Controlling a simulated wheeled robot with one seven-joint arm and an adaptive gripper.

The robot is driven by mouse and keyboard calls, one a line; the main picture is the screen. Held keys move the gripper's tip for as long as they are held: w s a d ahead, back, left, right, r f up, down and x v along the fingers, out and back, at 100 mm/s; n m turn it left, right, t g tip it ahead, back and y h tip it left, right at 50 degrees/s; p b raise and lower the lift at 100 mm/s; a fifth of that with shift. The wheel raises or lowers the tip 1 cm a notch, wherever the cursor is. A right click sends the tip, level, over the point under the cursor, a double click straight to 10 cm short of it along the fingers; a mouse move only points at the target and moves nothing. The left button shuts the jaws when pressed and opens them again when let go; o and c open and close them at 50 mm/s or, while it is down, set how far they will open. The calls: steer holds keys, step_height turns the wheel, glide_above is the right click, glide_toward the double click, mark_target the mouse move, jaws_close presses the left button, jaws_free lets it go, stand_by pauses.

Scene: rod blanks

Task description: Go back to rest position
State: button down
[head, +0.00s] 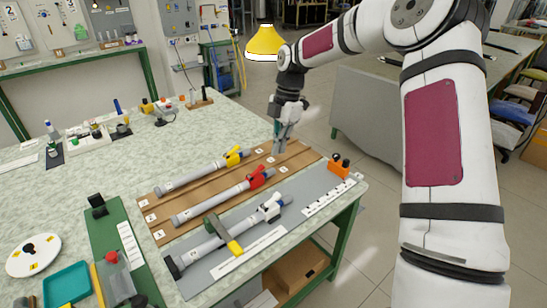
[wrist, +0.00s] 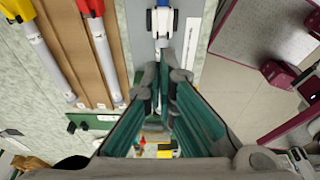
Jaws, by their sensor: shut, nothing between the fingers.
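My gripper (head: 280,150) hangs in the air over the far right end of the brown wooden rack (head: 152,218). Its fingers point down and look closed, with nothing held. In the wrist view the green fingers of my gripper (wrist: 163,78) fill the lower middle. A grey rod with a yellow clamp (head: 205,174) and a grey rod with a red clamp (head: 212,205) lie on the rack. A grey rod with a white clamp (head: 206,247) lies in front on the grey mat (head: 318,182), apart from my gripper. My fingers hide part of the wrist view.
An orange block (head: 339,166) stands at the table's right edge. A white disc (head: 33,255), a teal tray (head: 66,283) and a green board (head: 100,230) are at the left. A yellow lamp (head: 265,42) appears behind my arm.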

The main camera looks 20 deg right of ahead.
steer(key=shift+d+r, duration=0.1)
steer(key=shift+r, duration=0.1)
stand_by(0.4)
steer(key=s+a+r+m+t+h, duration=0.1)
steer(key=s+a+r+m+h, duration=0.1)
steer(key=s+r+m, duration=0.45)
steer(key=s+a+r+m+t+h, duration=0.1)
steer(key=s+a+r+m+h, duration=0.15)
steer(key=s+r, duration=0.6)
steer(key=s+a+m+t+y, duration=0.1)
steer(key=s+m+t+y, duration=0.1)
steer(key=s+m, duration=1)
steer(key=s+t, duration=0.1)
steer(key=s, duration=0.7)
steer(key=shift+s+a+f+m+t, duration=0.15)
steer(key=shift+s+a+m+t, duration=0.05)
steer(key=shift+a+m+t, duration=0.15)
